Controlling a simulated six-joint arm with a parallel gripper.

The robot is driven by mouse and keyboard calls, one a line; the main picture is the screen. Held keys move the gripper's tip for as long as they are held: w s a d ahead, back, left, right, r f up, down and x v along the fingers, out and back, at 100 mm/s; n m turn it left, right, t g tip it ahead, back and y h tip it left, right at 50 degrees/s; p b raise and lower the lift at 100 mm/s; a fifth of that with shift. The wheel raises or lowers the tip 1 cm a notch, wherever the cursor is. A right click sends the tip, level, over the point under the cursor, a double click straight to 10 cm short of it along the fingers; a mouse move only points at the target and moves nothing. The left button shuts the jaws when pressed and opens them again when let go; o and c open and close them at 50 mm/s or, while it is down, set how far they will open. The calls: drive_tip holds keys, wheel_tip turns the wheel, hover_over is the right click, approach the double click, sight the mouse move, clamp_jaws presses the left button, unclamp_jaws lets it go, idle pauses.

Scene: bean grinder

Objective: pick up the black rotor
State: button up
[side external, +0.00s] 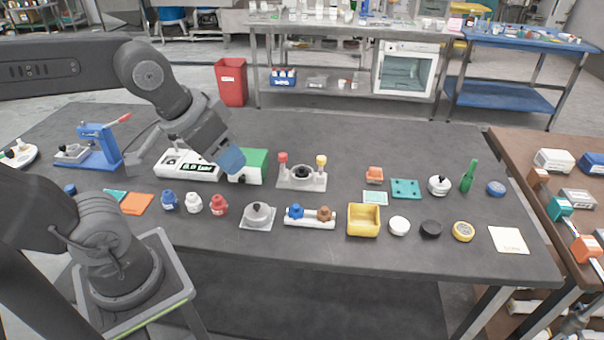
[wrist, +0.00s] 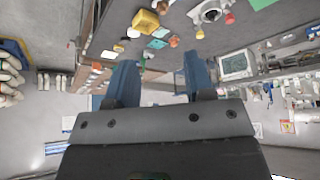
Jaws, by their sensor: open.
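A small black part (side external: 302,171) sits in the middle of a light grey fixture (side external: 290,185) between a red-topped post and a yellow-topped post. A round black disc (side external: 431,230) lies on the table at the front right. I cannot tell for sure which of these is the rotor. My gripper (side external: 231,159) is raised above the table, left of the fixture, near the green and white box. In the wrist view its two blue fingers (wrist: 160,57) are apart with nothing between them. The grey fixture (wrist: 208,14) shows at the top of the wrist view.
A green and white box (side external: 250,166) stands below my gripper. A blue stand (side external: 95,148) is at left.

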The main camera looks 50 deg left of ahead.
drive_tip(key=w+a+r+n+g, duration=0.1)
drive_tip(key=w+a+r+n, duration=0.1)
drive_tip(key=w+n, duration=0.5)
drive_tip(key=n+g, duration=0.4)
drive_tip(key=n, duration=1.2)
hover_over(301, 167)
drive_tip(key=f, duration=1.4)
drive_tip(key=d+f, duration=0.1)
drive_tip(key=f, duration=0.6)
drive_tip(key=shift+w+f, duration=0.15)
drive_tip(key=shift+f, duration=0.1)
drive_tip(key=shift+a+f, duration=0.25)
drive_tip(key=shift+f, duration=1.1)
drive_tip(key=shift+a+f, duration=0.25)
drive_tip(key=shift+f, duration=1.05)
clamp_jaws()
